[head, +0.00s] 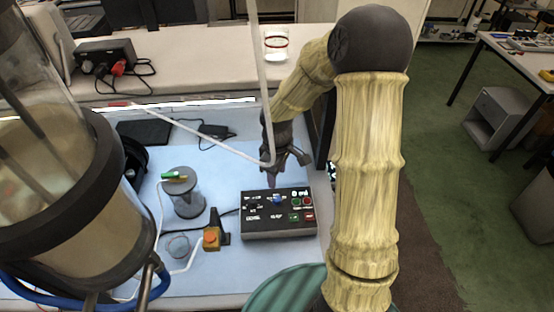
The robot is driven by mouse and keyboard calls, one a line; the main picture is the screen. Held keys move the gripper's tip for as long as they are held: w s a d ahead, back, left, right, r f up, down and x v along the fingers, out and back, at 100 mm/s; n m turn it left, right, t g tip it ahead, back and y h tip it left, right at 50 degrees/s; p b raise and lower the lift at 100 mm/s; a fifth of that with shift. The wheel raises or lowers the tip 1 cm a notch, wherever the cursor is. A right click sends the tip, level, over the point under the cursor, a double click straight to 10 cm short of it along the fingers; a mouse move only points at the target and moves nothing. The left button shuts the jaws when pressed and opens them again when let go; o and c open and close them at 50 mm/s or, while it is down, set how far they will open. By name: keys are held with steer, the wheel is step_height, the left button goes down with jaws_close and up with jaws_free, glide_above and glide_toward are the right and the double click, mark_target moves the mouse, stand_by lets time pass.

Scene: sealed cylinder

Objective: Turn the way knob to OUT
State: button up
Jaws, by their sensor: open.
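My gripper (274,183) hangs just above the back edge of the box, near the blue knob. It points down and is open, with nothing seen between its fingers. I cannot tell whether it touches the knob.
A large clear cylinder (40,150) fills the left foreground. A thin white tube crosses in front of my arm. A green round thing (290,290) lies in front.

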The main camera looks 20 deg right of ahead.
step_height(320, 180, up, 6)
steer(key=shift+f, duration=0.15)
stand_by(0.5)
steer(key=s+r+m+t+b, duration=0.1)
steer(key=s+m+t, duration=0.1)
steer(key=s+m, duration=0.7)
steer(key=s, duration=0.3)
steer(key=shift+r+m+t, duration=0.15)
steer(key=shift+m+t, duration=0.15)
